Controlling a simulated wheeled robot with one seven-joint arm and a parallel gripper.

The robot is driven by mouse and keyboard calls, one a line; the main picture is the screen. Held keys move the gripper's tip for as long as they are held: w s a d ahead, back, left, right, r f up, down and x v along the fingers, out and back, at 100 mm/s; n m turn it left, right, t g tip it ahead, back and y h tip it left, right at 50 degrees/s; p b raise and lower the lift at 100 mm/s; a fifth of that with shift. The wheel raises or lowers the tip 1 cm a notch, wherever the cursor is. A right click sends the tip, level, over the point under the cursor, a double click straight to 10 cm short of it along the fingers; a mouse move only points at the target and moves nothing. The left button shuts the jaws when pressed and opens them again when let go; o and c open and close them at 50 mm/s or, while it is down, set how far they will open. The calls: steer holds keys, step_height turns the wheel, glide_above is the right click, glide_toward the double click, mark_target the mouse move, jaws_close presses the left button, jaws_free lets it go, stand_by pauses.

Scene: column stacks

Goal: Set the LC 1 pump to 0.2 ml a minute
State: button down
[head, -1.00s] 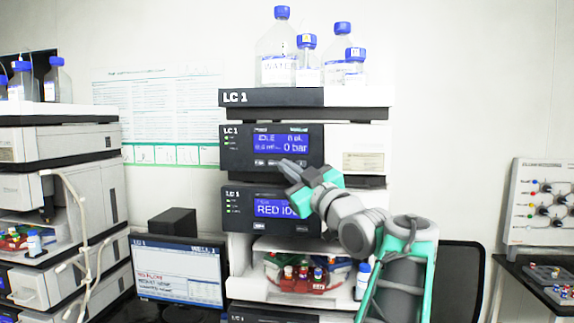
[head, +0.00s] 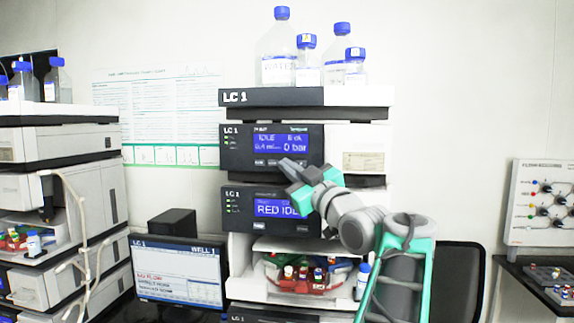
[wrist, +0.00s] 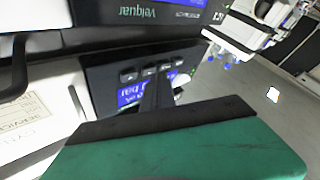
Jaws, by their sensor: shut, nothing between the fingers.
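The LC 1 pump (head: 240,148) is the upper module with a blue screen (head: 280,144) in the LC 1 stack. Its screen shows IDLE and 0 bar; the flow figure is too blurred to read surely. A row of small buttons lies under the screen, and these buttons (wrist: 150,72) also show in the wrist view, with part of the screen (wrist: 130,95). My gripper (head: 285,166) is shut and empty, its fingertips at the pump's lower front by the button row. In the wrist view its dark fingers (wrist: 157,92) point at the buttons; whether they touch one is unclear.
Below the pump is another module with a screen (head: 275,208) reading RED IDLE. Bottles (head: 278,60) stand on top of the stack. An open bay with vials (head: 305,275) is lower down. A monitor (head: 178,270) stands left, and another stack (head: 60,180) beyond it.

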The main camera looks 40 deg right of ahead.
steer(key=shift+w+d, duration=0.25)
steer(key=shift+d, duration=0.05)
stand_by(0.4)
steer(key=shift+a, duration=0.1)
steer(key=shift+s+a+b, duration=0.5)
steer(key=shift+a+b, duration=0.05)
steer(key=shift+b, duration=0.4)
steer(key=s+a+b, duration=0.1)
steer(key=a+b, duration=0.1)
steer(key=s+a+b, duration=0.2)
stand_by(0.7)
